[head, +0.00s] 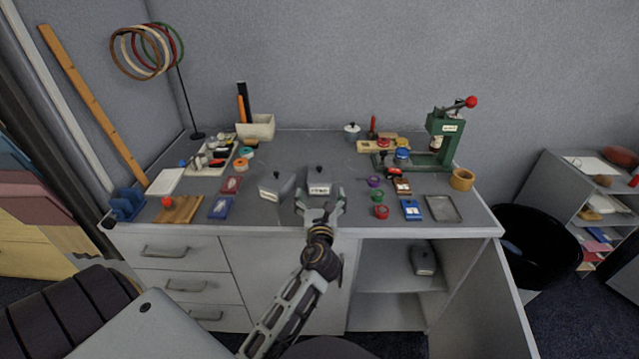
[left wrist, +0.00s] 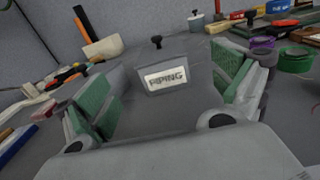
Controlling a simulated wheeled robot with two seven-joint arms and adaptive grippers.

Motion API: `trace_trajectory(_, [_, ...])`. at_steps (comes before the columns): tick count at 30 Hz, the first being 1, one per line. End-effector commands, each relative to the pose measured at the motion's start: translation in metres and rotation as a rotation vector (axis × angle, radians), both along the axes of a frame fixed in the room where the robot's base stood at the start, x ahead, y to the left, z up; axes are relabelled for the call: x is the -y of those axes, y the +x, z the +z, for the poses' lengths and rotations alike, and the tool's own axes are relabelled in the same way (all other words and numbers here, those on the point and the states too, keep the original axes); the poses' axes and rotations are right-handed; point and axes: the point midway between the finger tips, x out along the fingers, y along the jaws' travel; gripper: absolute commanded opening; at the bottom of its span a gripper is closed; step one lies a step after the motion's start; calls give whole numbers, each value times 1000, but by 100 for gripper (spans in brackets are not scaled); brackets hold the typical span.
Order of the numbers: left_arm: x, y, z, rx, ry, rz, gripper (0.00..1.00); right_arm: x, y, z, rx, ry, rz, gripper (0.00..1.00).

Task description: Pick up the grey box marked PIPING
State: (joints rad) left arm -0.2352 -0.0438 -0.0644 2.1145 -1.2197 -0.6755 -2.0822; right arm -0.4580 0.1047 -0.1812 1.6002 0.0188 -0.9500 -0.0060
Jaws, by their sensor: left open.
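The grey box marked PIPING (head: 319,188) stands on the desk near its front middle, with a dark knob on its lid. In the left wrist view the box (left wrist: 166,78) faces me with its white PIPING label readable. My left gripper (head: 319,210) is open at the near side of the box. In the left wrist view its green-padded fingers (left wrist: 165,95) stand apart to the left and right of the box; whether they touch it I cannot tell. My right gripper is not in view.
A similar grey box (head: 275,187) stands close to the left. Another grey box (head: 424,262) sits on the open shelf below. Purple and green rolls (head: 375,181) lie to the right. A green press (head: 440,140) stands at the back right. The desk behind the PIPING box is clear.

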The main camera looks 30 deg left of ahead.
Motion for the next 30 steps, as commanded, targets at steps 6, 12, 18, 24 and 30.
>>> trace_trajectory(6, [-11,17,0,0,0,1,96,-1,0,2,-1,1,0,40])
trace_trajectory(12, [-19,29,0,1,-1,0,96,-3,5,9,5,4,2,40])
trace_trajectory(18, [-22,33,0,1,-1,0,96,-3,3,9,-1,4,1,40])
trace_trajectory(24, [-21,33,0,0,-1,0,96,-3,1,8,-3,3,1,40])
trace_trajectory(30, [-23,35,0,1,-1,0,96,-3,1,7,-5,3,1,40])
